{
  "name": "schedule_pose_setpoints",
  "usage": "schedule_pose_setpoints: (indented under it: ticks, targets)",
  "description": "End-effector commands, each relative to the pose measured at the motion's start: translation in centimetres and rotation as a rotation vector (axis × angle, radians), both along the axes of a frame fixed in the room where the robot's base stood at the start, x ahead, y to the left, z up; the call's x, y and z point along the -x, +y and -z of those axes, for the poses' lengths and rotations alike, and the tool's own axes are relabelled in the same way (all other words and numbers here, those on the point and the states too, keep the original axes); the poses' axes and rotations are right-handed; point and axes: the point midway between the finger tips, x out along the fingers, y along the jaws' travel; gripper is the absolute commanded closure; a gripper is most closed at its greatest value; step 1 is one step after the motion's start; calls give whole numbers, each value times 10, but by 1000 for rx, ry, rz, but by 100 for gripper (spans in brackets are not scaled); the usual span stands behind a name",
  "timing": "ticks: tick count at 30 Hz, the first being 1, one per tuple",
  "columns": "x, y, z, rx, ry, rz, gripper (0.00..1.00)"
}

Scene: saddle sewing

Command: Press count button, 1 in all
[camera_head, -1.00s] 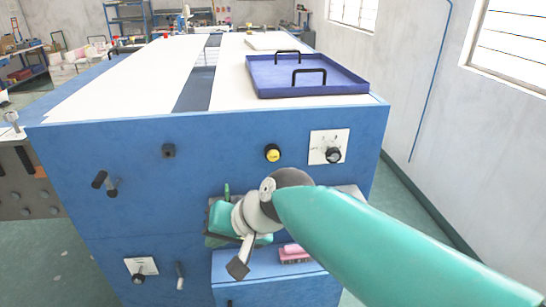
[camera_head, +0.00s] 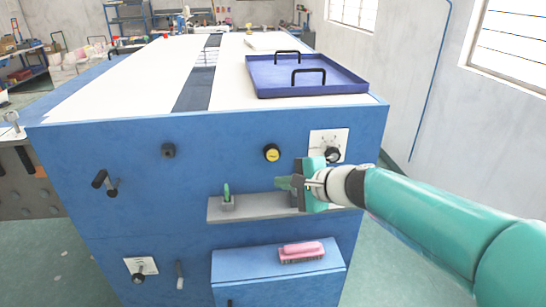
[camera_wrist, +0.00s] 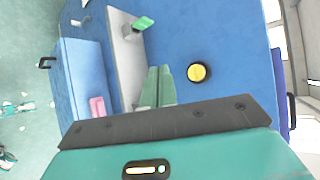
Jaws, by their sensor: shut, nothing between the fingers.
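A round yellow button (camera_head: 272,153) in a black ring sits on the blue front panel of the bench, left of the dial plate. It also shows in the wrist view (camera_wrist: 198,72), above and to the right of the fingertips. My gripper (camera_head: 284,183) is in front of the panel, below and slightly right of the button, apart from it. In the wrist view my two green fingers (camera_wrist: 158,88) lie side by side, shut and empty. Any lettering on the button is too small to read.
A grey shelf (camera_head: 240,210) with a green-handled item (camera_head: 227,195) juts out below the button. A dial (camera_head: 333,155) is to the right, a black knob (camera_head: 168,150) to the left. A pink brush (camera_head: 301,250) lies on a lower blue ledge. A blue tray (camera_head: 308,78) is on top.

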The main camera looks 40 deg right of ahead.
Motion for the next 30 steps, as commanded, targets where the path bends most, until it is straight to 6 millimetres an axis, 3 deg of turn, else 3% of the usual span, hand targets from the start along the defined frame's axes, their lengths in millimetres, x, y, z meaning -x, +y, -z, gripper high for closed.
schedule_pose_setpoints:
  ticks: [15,30]
  targets:
    - [-54,-36,2,-2,6,-2,100]
    - [-65,-45,0,1,0,0,100]
